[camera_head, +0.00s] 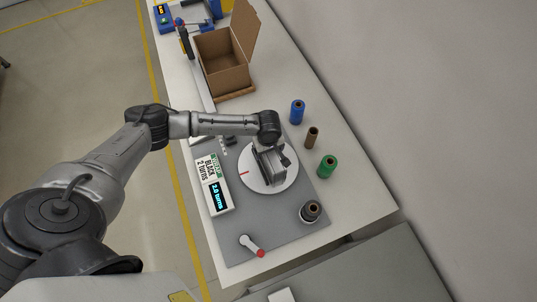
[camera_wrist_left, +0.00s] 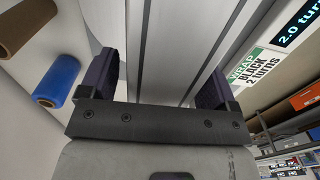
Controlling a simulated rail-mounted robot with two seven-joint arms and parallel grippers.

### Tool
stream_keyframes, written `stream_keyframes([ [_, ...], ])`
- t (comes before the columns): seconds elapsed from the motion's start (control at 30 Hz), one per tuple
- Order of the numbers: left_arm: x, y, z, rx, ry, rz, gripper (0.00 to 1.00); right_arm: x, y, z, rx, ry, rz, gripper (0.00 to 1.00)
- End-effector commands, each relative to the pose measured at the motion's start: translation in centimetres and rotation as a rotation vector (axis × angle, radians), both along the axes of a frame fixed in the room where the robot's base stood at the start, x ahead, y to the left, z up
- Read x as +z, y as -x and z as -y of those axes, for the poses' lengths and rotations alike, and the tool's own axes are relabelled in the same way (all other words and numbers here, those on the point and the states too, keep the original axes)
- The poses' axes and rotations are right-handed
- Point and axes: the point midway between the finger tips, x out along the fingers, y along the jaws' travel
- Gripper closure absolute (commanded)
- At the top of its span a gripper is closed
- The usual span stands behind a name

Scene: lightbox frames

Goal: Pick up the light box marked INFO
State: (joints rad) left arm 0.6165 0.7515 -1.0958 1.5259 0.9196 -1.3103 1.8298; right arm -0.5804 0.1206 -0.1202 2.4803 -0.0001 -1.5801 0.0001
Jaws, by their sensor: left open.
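A grey ribbed box (camera_head: 268,170) stands on the white turntable (camera_head: 284,187). No INFO marking can be read on it from here. My left gripper (camera_head: 280,154) is directly at this box, coming in from the left. In the left wrist view its two dark fingers (camera_wrist_left: 160,80) are open, one on each side of the grey ribbed surface (camera_wrist_left: 165,40). Whether the fingers touch it cannot be told. My right gripper is not in view.
A display (camera_head: 213,184) reads WRAP BLACK 2 turns and 2.0 turns. Blue (camera_head: 297,111), brown (camera_head: 312,137) and green (camera_head: 327,166) rolls stand right of the turntable. A dark roll (camera_head: 311,210) and red-knobbed crank (camera_head: 251,245) are nearer. An open carton (camera_head: 222,63) stands farther back.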

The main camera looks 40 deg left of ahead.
Motion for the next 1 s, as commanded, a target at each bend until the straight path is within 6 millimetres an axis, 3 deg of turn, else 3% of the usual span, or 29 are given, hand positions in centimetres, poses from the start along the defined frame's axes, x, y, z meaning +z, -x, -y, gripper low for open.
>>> stream_keyframes([
  [0.17, 0.0, 0.01, 0.0, 0.0, 0.0, 0.0, 0.19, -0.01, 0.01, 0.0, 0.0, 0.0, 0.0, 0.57],
  [1.0, 0.03, 0.02, -0.01, 0.0, 0.0, -0.001, 0.99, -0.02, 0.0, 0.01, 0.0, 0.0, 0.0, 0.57],
])
